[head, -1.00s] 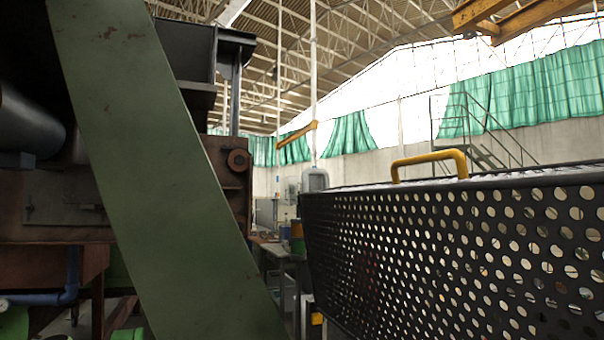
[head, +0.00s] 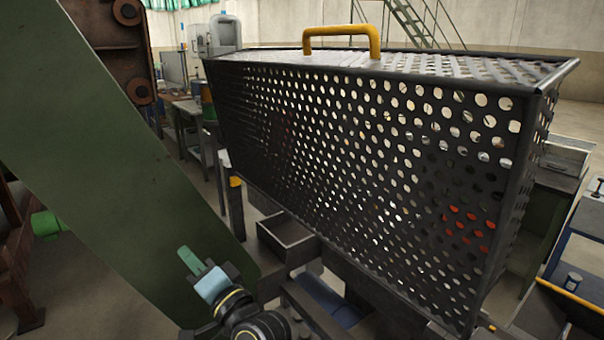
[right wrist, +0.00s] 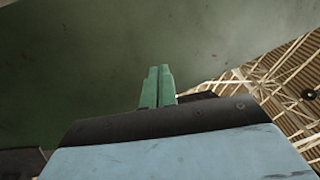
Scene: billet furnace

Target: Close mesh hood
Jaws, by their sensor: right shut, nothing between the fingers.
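The mesh hood (head: 390,150) is a large black box of perforated sheet. It fills the middle and right of the head view. A yellow handle (head: 342,38) stands on its top near the far edge. My right gripper (head: 186,256) is low and left of the hood, apart from it, in front of a green beam. Its green fingers (right wrist: 157,86) are pressed together with nothing between them in the right wrist view. The hood is not visible in that view. My left gripper is not in view.
The wide green slanted beam (head: 90,150) fills the left of the head view. A small open metal tray (head: 288,242) lies below the hood. A workbench (head: 190,125) stands behind to the left. A blue and grey bench (head: 575,265) is at the right.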

